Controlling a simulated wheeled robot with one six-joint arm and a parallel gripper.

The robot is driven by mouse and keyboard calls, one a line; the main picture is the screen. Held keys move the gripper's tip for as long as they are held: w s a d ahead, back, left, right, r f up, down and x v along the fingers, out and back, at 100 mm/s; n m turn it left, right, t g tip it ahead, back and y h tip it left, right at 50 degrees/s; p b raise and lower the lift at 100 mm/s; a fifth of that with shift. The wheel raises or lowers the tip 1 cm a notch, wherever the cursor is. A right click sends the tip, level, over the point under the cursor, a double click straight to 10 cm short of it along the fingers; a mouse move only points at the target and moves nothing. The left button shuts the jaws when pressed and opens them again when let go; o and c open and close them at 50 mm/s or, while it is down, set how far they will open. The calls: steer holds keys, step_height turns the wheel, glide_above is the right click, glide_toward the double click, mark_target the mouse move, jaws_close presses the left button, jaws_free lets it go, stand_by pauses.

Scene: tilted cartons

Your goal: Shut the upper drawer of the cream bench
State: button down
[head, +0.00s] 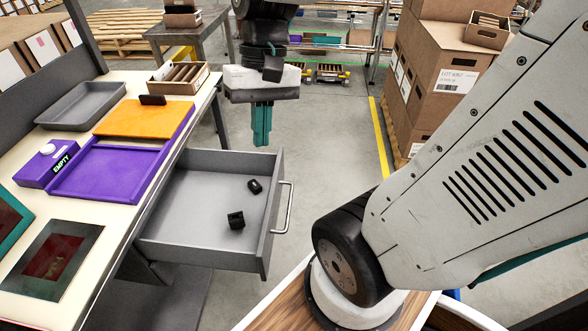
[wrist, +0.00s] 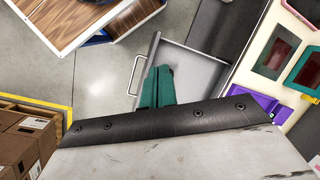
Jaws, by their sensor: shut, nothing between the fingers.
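The cream bench (head: 122,183) stands at the left in the head view. Its upper drawer (head: 185,257) is grey and pulled well out to the right, with two small black pieces (head: 236,220) inside. The drawer's bar handle (head: 285,208) is on its front panel; the handle also shows in the wrist view (wrist: 136,77). My gripper (head: 262,126) has teal fingers, shut and empty, pointing down near the drawer's far end. In the wrist view my gripper (wrist: 155,84) overlaps part of the drawer (wrist: 190,75). I cannot tell whether it touches the drawer.
On the bench are a purple tray (head: 105,174), an orange board (head: 140,119), a grey tray (head: 80,105) and dark-windowed frames (head: 52,262). Cardboard cartons (head: 440,75) stand at the right. The floor (head: 335,150) between the drawer and the yellow line is clear.

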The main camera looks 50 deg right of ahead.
steer(key=w+d+f+m+t+y, duration=0.2)
steer(key=w+d+f+m+y, duration=0.35)
steer(key=d+f, duration=0.3)
steer(key=w+d+f+m+t+y, duration=0.1)
steer(key=w+d+f+m+y, duration=0.35)
steer(key=d+f+m, duration=0.35)
steer(key=s+d+f+m+t+h, duration=0.1)
steer(key=s+d+f+m+t, duration=0.2)
steer(key=d+f+m+t, duration=0.6)
steer(key=s+d+f+m+t+h, duration=0.1)
steer(key=s+d+f+m+t, duration=0.25)
steer(key=f, duration=0.85)
steer(key=w+a+n, duration=0.1)
steer(key=w+a, duration=0.5)
steer(key=w, duration=0.5)
steer(key=shift+w+a, duration=0.25)
steer(key=shift+a, duration=0.1)
steer(key=shift+f, duration=0.1)
